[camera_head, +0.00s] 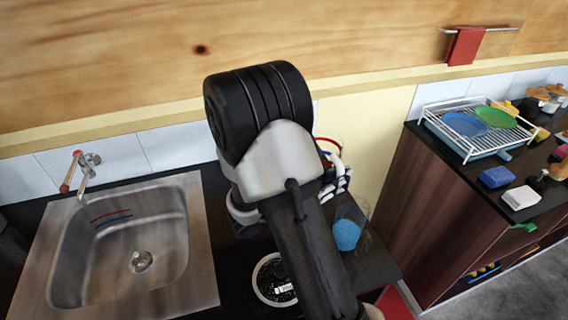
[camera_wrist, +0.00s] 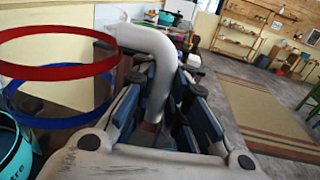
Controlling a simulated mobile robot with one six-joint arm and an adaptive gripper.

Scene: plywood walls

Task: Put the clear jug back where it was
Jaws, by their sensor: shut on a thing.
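The clear jug (camera_wrist: 62,73) shows at the left of the wrist view as a see-through body with a red ring above a blue ring. Its pale curved handle (camera_wrist: 155,42) runs between the fingers of my gripper (camera_wrist: 165,100), which is shut on it. In the head view, a bit of the jug's red rim (camera_head: 330,142) shows just right of my arm, by my gripper (camera_head: 338,182). My arm hides most of the jug there. I cannot tell whether its base touches anything.
A steel sink (camera_head: 140,250) with a tap is at the left. A round blue thing (camera_head: 346,234) and a black-and-white round item (camera_head: 272,278) are on the dark counter beside my arm. A teal container (camera_wrist: 14,155) is below the jug. A dish rack (camera_head: 480,125) stands on the right counter.

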